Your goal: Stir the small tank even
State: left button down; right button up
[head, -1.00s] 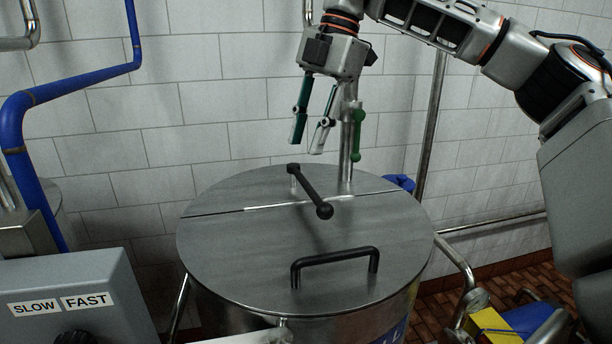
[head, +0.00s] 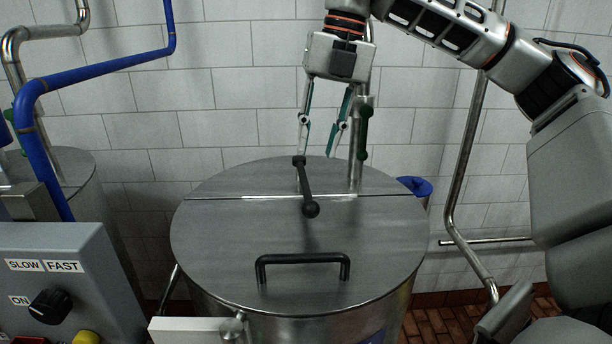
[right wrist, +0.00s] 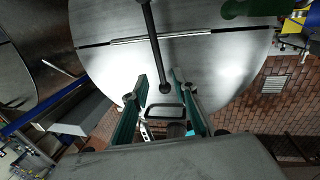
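The steel tank (head: 200,232) stands in the middle of the head view with its round lid on. My left gripper is not in view.
A black bar handle (head: 303,259) sits on the front of the lid. A grey control box (head: 70,250) marked SLOW, FAST and ON stands at the left. Blue pipe (head: 95,72) and a second tank are behind it. A steel post (head: 356,140) rises behind the lid.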

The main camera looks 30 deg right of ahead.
aim_at(307, 187)
jog(key=shift+w+a+f, duration=0.15)
jog(key=shift+a+f, duration=0.1)
jog(key=shift+f, duration=1.05)
jog(key=shift+w+a+f, duration=0.1)
jog(key=shift+a+f, duration=0.15)
jog(key=shift+f, duration=1)
jog(key=shift+w+a+f, duration=0.15)
jog(key=shift+a+f, duration=0.1)
jog(key=shift+f, duration=1.05)
grip_shut()
